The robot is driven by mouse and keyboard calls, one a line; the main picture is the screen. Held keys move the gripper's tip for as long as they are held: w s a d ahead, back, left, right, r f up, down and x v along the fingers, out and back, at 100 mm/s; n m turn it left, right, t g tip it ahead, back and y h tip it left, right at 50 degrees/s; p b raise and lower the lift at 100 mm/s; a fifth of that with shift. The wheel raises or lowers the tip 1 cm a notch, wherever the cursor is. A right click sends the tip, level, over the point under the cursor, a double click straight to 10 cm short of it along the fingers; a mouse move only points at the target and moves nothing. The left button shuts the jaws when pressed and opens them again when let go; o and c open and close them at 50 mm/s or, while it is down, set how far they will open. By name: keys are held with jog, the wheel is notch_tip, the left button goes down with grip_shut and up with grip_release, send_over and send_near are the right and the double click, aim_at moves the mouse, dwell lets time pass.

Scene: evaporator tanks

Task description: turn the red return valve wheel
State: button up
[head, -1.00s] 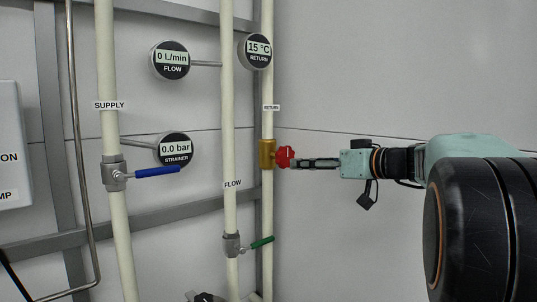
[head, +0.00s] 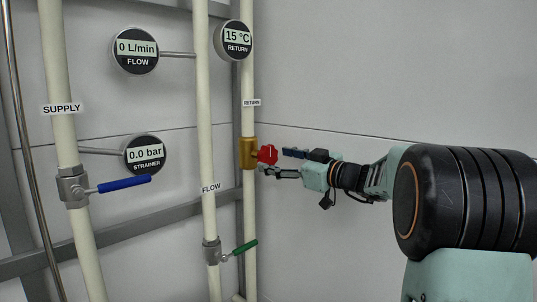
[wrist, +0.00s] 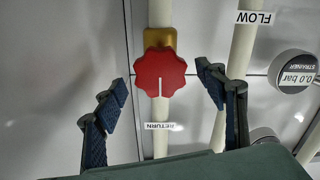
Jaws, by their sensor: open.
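The red return valve wheel (head: 267,155) sits on a brass valve body (head: 248,153) on the RETURN pipe. In the wrist view the lobed red wheel (wrist: 160,73) faces me, with a white line running from its middle toward the bottom of the picture. My gripper (head: 287,163) is to the right of the wheel in the head view, its fingers pointing at it. In the wrist view my gripper (wrist: 162,82) is open, with one finger on each side of the wheel and a visible gap to both. Nothing is held.
The SUPPLY pipe (head: 57,140) carries a blue lever (head: 124,184). The FLOW pipe (head: 205,130) has a green lever (head: 246,247). Round gauges for flow (head: 136,50), strainer (head: 144,154) and return temperature (head: 235,40) stand out nearby. The wall at right is bare.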

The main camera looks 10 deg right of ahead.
aim_at(271, 158)
jog(key=shift+p+x, duration=0.35)
jog(key=shift+x, duration=1.5)
jog(key=c, duration=1.2)
